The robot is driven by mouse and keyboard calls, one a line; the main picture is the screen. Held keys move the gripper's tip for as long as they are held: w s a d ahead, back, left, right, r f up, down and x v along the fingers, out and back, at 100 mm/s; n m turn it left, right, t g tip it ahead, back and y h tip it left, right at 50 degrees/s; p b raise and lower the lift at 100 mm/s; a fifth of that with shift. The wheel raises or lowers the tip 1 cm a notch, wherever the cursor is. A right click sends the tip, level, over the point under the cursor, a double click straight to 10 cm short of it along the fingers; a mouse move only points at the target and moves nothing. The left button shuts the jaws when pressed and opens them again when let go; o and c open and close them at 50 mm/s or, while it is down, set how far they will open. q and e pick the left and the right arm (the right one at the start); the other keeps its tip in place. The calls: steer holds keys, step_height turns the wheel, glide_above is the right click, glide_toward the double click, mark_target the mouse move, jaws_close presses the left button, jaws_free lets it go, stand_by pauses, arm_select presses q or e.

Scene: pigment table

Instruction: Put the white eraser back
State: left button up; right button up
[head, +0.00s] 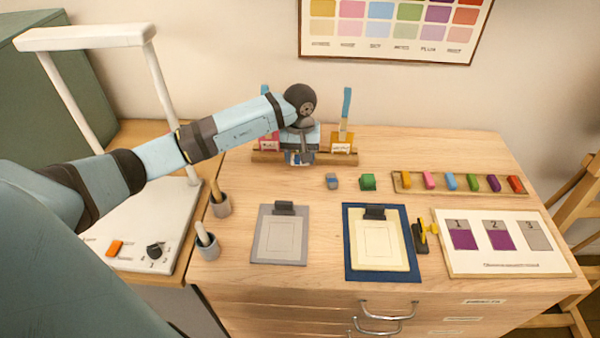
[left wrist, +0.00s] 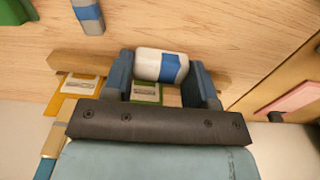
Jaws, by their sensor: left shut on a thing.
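The white eraser (left wrist: 150,65) with a blue band is between the fingers of my left gripper (left wrist: 162,75) in the left wrist view. The gripper is shut on it. In the head view my left gripper (head: 299,158) hangs over the middle of a wooden rack (head: 262,157) at the back of the table. The arm hides much of the rack's middle, and the eraser is hardly visible there. A grey eraser with a blue band (head: 332,181) lies on the table to the right, and also shows in the wrist view (left wrist: 88,15). My right gripper is not in view.
A green block (head: 368,182) and a tray of coloured sticks (head: 458,192) lie to the right. Clipboards (head: 262,250) lie in front; two brush cups (head: 220,206) stand left.

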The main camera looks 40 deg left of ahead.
mark_target(300, 181)
arm_select(q)
step_height(300, 181, down, 4)
steer(key=shift+r, duration=0.2)
steer(key=shift+f+p, duration=0.3)
steer(key=shift+f, duration=1.5)
steer(key=shift+f, duration=0.15)
steer(key=o, duration=0.8)
